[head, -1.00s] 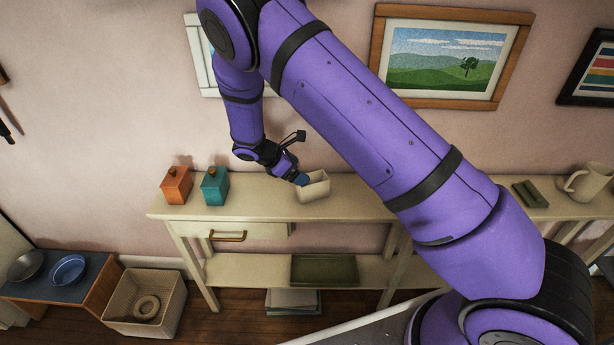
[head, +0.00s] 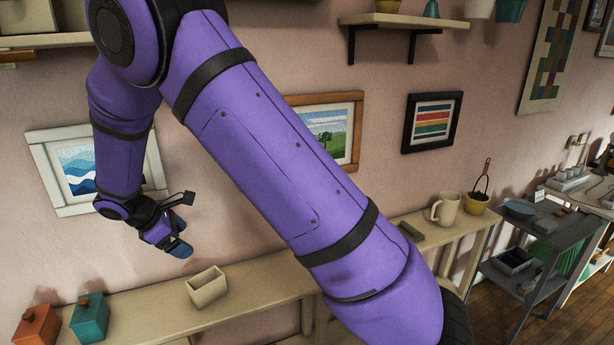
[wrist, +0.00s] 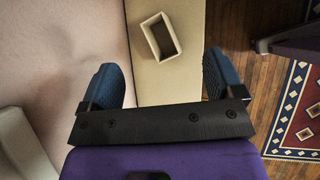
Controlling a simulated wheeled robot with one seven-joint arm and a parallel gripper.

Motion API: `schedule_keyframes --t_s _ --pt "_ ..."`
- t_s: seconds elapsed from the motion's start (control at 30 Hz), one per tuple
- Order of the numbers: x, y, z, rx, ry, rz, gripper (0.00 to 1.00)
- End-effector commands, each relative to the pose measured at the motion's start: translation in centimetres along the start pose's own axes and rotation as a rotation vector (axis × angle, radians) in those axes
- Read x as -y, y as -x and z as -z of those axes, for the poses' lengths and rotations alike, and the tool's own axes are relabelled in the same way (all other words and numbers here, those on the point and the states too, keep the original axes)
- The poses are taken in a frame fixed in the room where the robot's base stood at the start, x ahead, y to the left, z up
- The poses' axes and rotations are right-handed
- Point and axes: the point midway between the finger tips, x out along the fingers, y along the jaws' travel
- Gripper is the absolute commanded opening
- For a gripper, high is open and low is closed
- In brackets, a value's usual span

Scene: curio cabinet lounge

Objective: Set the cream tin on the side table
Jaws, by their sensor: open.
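A cream, open-topped rectangular box (head: 207,288), the only thing in view that fits the cream tin, stands upright on the long cream console table (head: 262,285). It looks empty. It also shows in the wrist view (wrist: 160,37), beyond my fingers. My gripper (head: 180,246) hangs in the air above and to the left of the box, apart from it. In the wrist view its two blue fingers (wrist: 160,82) are spread wide with nothing between them. I cannot tell which piece is the side table; a grey two-tier stand (head: 548,240) is at the right.
An orange canister (head: 37,328) and a teal canister (head: 89,318) stand left of the box. A green block (head: 411,231), a cream mug (head: 446,208) and a small pot (head: 477,203) stand farther right on the console. A wall shelf (head: 402,21) is overhead. Console space right of the box is clear.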

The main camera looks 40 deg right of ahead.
Motion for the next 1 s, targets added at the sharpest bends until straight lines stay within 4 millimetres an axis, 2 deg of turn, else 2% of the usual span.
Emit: schedule_keyframes --t_s 0.03,0.1,0.27,0.47,0.7,1.0 --pt "0.1 1.2 -1.9 -0.033 -0.054 0.009 0.87" --pt "0.6 2.6 -4.1 -0.076 -0.128 0.025 0.87" --pt "2.1 5.4 -9.1 -0.168 -0.291 0.059 0.87" --pt "4.8 8.5 -15.0 -0.280 -0.489 0.096 0.87" --pt "9.2 11.5 -21.3 -0.406 -0.719 0.135 0.87" --pt "16.0 13.9 -27.3 -0.556 -0.993 0.171 0.87"
